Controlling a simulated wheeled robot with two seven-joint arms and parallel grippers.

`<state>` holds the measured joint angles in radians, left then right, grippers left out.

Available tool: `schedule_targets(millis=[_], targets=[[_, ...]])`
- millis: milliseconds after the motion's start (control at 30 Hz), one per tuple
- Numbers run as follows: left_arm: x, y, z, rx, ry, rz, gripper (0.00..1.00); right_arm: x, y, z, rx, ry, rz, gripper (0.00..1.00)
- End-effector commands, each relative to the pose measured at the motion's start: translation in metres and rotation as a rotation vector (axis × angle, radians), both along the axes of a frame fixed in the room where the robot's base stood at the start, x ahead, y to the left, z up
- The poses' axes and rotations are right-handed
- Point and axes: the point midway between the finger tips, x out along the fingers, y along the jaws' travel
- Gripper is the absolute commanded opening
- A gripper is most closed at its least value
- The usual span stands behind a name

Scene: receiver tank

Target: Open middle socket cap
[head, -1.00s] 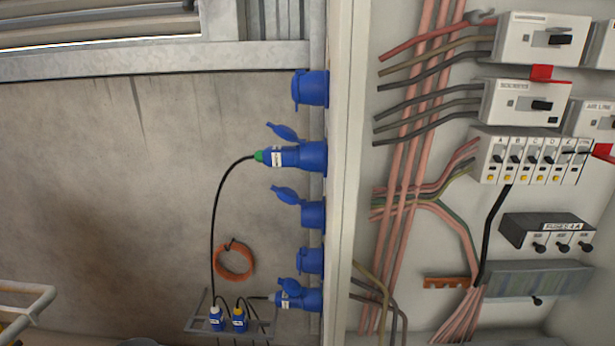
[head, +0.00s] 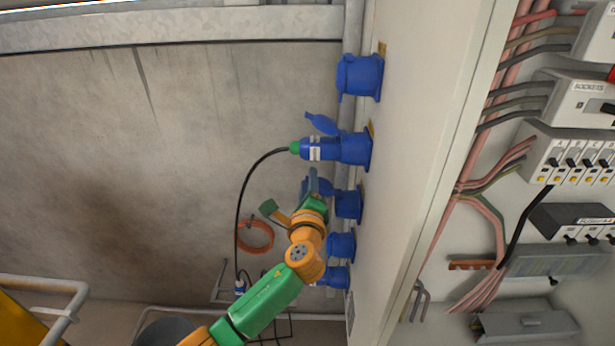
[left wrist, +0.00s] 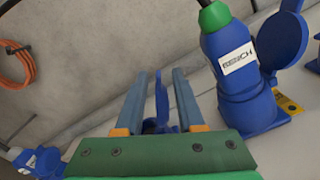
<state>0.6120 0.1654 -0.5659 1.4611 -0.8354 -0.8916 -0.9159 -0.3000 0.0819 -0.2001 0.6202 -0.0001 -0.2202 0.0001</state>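The middle socket (head: 348,204) is blue, third from the top in a column of sockets on the cabinet's side. Its cap (head: 325,187) stands out away from the socket, partly hidden by my left gripper. My left gripper (head: 313,182) is at this cap. In the left wrist view, the two grey-blue fingers of the left gripper (left wrist: 156,100) are apart. The blue cap (left wrist: 161,98) shows edge-on between them, with visible gaps on both sides. The gripper's green body hides most of the socket below. My right gripper is not in view.
Just above, a blue plug with a green end (head: 313,149) sits in the second socket (head: 355,149); its black cable (head: 240,205) hangs left. A closed socket (head: 341,246) is just below. The open cabinet (head: 560,220) is at right. The wall (head: 170,150) is clear at left.

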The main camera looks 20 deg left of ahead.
Motion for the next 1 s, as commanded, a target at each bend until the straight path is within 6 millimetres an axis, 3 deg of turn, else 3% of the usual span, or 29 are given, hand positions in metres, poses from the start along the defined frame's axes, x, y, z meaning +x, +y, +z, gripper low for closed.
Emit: schedule_targets(millis=[200, 433, 600, 1000], targets=[[0.014, 0.004, -0.001, -0.002, 0.002, 0.0, 0.38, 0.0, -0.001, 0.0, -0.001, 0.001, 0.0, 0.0], [0.015, 0.004, -0.001, -0.004, 0.002, -0.001, 0.38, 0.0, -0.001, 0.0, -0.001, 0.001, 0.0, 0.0], [0.015, 0.004, -0.001, -0.004, 0.002, -0.001, 0.0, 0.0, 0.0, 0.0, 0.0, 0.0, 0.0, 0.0], [0.015, 0.004, -0.001, -0.004, 0.002, -0.001, 0.0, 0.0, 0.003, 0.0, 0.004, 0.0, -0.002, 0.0]])
